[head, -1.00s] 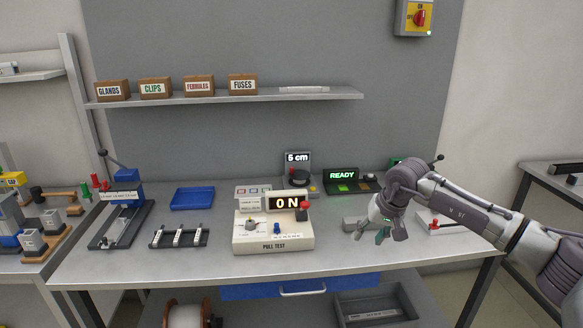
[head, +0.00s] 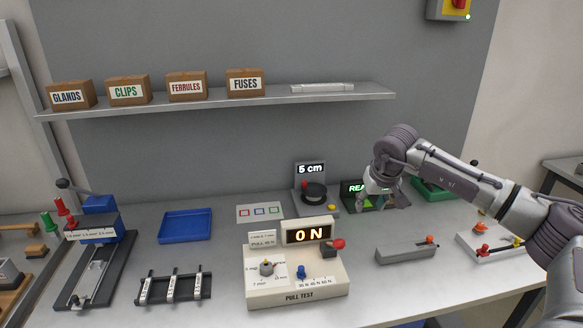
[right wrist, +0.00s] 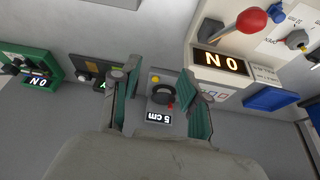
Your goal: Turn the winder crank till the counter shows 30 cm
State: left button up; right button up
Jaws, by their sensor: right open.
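The winder (head: 311,203) stands at the back of the bench, with a dark round drum, a red crank knob (head: 305,184) and a yellow button. Its counter (head: 311,169) reads 5 cm. In the right wrist view the winder (right wrist: 153,82) lies between my fingers, its counter upside down and its red knob (right wrist: 170,106) beside the drum. My right gripper (head: 377,206) is open and empty, to the right of the winder in the head view and apart from it. It also shows in the right wrist view (right wrist: 160,76). My left gripper is not in view.
A READY unit (head: 352,189) stands right of the winder, partly hidden by my right gripper. The pull tester (head: 297,272), reading 0 N, with a red knob, stands in front. A blue tray (head: 185,226) lies left. A shelf (head: 230,107) with labelled boxes runs above.

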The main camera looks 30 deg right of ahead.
aim_at(313, 194)
jog(key=i, duration=1)
